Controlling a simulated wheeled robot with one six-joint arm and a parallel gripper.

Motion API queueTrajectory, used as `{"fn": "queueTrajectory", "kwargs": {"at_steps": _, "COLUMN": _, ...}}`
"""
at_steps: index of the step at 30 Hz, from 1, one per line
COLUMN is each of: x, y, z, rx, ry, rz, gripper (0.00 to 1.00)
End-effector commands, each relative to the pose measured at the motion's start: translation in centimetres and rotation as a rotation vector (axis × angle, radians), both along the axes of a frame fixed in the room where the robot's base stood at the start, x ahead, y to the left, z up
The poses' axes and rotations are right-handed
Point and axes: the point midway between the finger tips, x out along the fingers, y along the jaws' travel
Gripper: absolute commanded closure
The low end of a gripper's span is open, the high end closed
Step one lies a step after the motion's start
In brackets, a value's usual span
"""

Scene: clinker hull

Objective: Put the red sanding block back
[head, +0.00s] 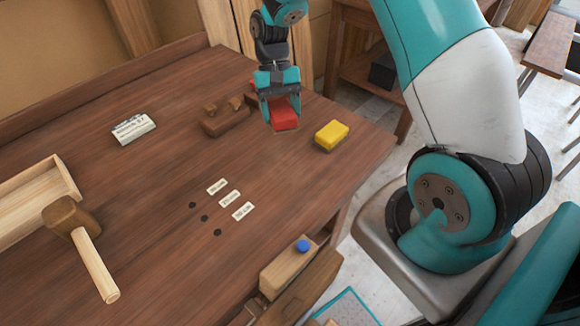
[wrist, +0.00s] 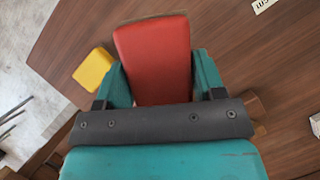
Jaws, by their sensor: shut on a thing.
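The red sanding block (head: 285,114) is held between the fingers of my gripper (head: 278,100), above the far right part of the wooden bench top. In the wrist view the red block (wrist: 153,60) fills the space between the two teal fingers of my gripper (wrist: 155,80). A yellow block (head: 331,135) lies on the bench just right of the red one; it also shows at the left in the wrist view (wrist: 94,69). Three small labels (head: 230,199) lie mid-bench, each with a dark round spot (head: 204,218) beside it. Their print is too small to read.
A brown wooden tool (head: 224,121) lies left of my gripper, partly behind it. A white printed box (head: 133,128), a mallet (head: 92,262) and a pale wooden tray (head: 62,176) are at the left. A wooden block with a blue knob (head: 289,266) is at the near edge. The bench centre is mostly clear.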

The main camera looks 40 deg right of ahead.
Motion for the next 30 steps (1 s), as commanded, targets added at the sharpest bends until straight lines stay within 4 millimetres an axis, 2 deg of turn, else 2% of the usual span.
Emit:
{"fn": "queueTrajectory", "kwargs": {"at_steps": 3, "x": -0.9, "y": -0.6, "z": 1.7, "rx": -0.009, "ry": -0.034, "rz": -0.284, "gripper": 0.71}}
{"fn": "queueTrajectory", "kwargs": {"at_steps": 9, "x": -3.7, "y": -0.8, "z": 5.2, "rx": -0.043, "ry": -0.064, "rz": -0.742, "gripper": 0.71}}
{"fn": "queueTrajectory", "kwargs": {"at_steps": 12, "x": -4.9, "y": -0.8, "z": 6.4, "rx": -0.059, "ry": -0.071, "rz": -0.895, "gripper": 0.71}}
{"fn": "queueTrajectory", "kwargs": {"at_steps": 17, "x": -5.9, "y": -0.7, "z": 7.0, "rx": -0.074, "ry": -0.068, "rz": -1.017, "gripper": 0.71}}
{"fn": "queueTrajectory", "kwargs": {"at_steps": 20, "x": -6.0, "y": -0.7, "z": 5.6, "rx": -0.077, "ry": -0.062, "rz": -1.035, "gripper": 0.71}}
{"fn": "queueTrajectory", "kwargs": {"at_steps": 30, "x": -6.1, "y": -0.7, "z": -3.8, "rx": -0.079, "ry": -0.059, "rz": -1.034, "gripper": 0.71}}
